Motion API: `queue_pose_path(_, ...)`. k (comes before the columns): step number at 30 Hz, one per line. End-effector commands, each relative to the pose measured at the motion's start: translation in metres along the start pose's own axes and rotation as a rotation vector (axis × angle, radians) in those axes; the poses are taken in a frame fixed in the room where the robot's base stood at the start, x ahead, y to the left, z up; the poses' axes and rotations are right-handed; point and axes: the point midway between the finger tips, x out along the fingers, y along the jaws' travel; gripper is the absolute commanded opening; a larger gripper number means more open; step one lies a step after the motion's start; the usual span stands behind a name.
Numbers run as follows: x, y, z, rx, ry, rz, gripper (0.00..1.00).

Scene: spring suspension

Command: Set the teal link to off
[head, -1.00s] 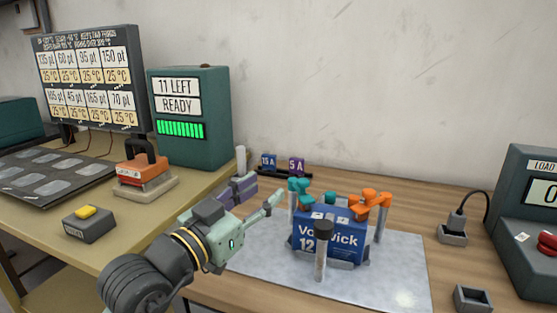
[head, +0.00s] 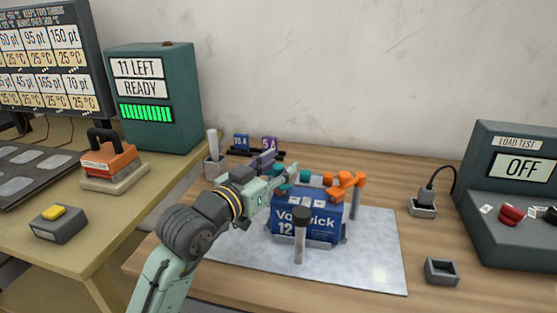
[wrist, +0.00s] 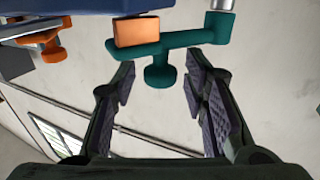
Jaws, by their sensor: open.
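The teal link (head: 280,169) sits at the top left of the blue battery (head: 303,222), partly hidden by my gripper in the head view. In the wrist view, the teal link (wrist: 185,43) is a flat arm with a rounded knob hanging toward my gripper and a grey post at its right end. An orange block (wrist: 137,31) lies against its left part. My gripper (head: 274,170) is open. In the wrist view, the fingers (wrist: 160,88) stand on either side of the knob, apart from it. An orange link (head: 345,183) sits at the battery's right.
A dark-capped post (head: 299,235) stands in front of the battery on a grey mat (head: 370,265). Fuses (head: 241,143) stand behind on a rack. The load tester (head: 525,205) at right reads OFF. A plug (head: 424,200) and an empty socket box (head: 441,271) lie between.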

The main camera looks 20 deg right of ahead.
Motion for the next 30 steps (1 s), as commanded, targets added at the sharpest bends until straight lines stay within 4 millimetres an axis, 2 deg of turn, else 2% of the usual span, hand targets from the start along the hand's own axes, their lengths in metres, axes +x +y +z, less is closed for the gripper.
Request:
queue_pose_path(10,0.0039,0.0,0.0005,0.0,0.0,0.0,0.4)
queue_pose_path(27,0.0036,-0.0001,0.0003,0.0,0.0,0.0,0.02)
queue_pose_path(30,0.0036,-0.0001,0.0003,0.0,0.0,-0.001,0.0)
